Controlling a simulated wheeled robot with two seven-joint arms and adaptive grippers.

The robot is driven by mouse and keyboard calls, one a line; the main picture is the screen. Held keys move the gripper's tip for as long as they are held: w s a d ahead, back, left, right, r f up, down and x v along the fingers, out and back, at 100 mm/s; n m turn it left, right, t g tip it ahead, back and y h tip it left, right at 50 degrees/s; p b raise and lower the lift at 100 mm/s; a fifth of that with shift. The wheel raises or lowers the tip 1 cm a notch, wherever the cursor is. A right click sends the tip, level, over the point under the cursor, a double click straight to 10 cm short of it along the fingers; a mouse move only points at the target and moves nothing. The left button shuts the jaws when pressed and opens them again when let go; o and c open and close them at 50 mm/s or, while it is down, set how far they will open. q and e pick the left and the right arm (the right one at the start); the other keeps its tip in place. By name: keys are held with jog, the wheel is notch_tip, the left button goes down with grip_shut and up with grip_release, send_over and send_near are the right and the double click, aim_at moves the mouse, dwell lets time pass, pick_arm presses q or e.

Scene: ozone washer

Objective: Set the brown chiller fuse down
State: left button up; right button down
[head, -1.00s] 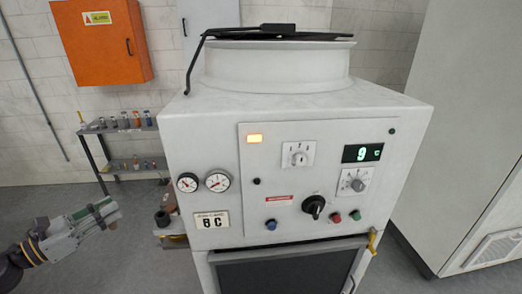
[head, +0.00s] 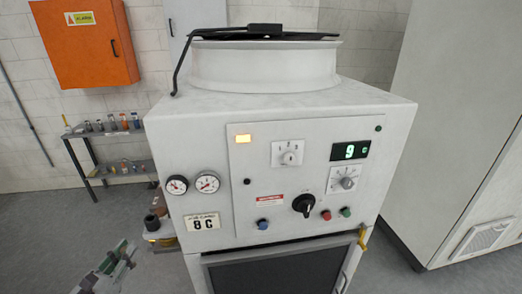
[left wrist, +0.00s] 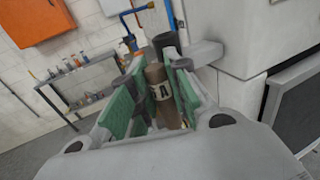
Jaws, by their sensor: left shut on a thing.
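The brown chiller fuse (left wrist: 157,88) is a brown cylinder with a pale band marked "A". In the left wrist view it stands between the green-padded fingers of my left gripper (left wrist: 150,100), which is shut on it. In the head view my left gripper (head: 122,252) is at the lower left, left of and below a small ledge (head: 160,237) on the machine's left side. I cannot make out the held fuse clearly there. My right gripper is not in view.
The white washer (head: 280,105) fills the middle, with gauges, knobs and a green "9" display (head: 350,151).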

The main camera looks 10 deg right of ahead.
pick_arm(q)
jog(key=s+d+f+n+t+y, duration=0.1)
jog(key=d+f+n+y, duration=0.3)
jog(key=f, duration=0.7)
jog(key=s+y, duration=0.1)
jog(key=y, duration=0.1)
jog(key=shift+f+y, duration=0.25)
jog(key=shift+y, duration=0.15)
jog(key=shift+d, duration=0.15)
